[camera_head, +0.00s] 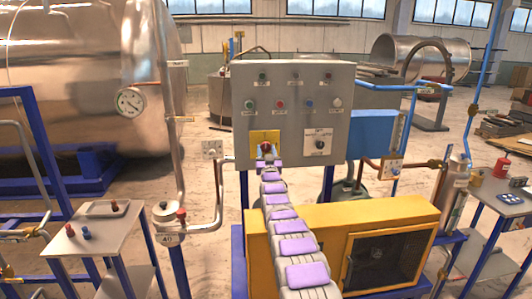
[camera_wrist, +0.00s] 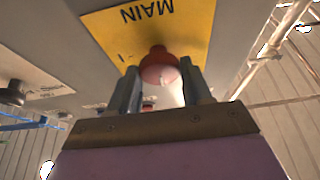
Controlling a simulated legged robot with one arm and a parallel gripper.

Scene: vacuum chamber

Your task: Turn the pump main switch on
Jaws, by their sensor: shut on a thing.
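The pump main switch is a red knob (camera_head: 266,147) on a yellow plate (camera_head: 256,136) at the lower left of the grey control panel (camera_head: 337,88). In the wrist view the red knob (camera_wrist: 158,62) stands out from the yellow plate (camera_wrist: 193,28), which reads MAIN. My gripper (camera_wrist: 160,80) is shut on the knob, with one finger on each side. In the head view my gripper (camera_head: 267,161) reaches the panel from below and partly hides the knob. I cannot tell which position the switch is turned to.
A black knob on a white plate (camera_head: 318,141) sits to the right of the main switch. Several small buttons line the panel above. A yellow pump housing (camera_head: 340,215) stands below the panel. Side tables (camera_head: 95,228) stand to the left and right.

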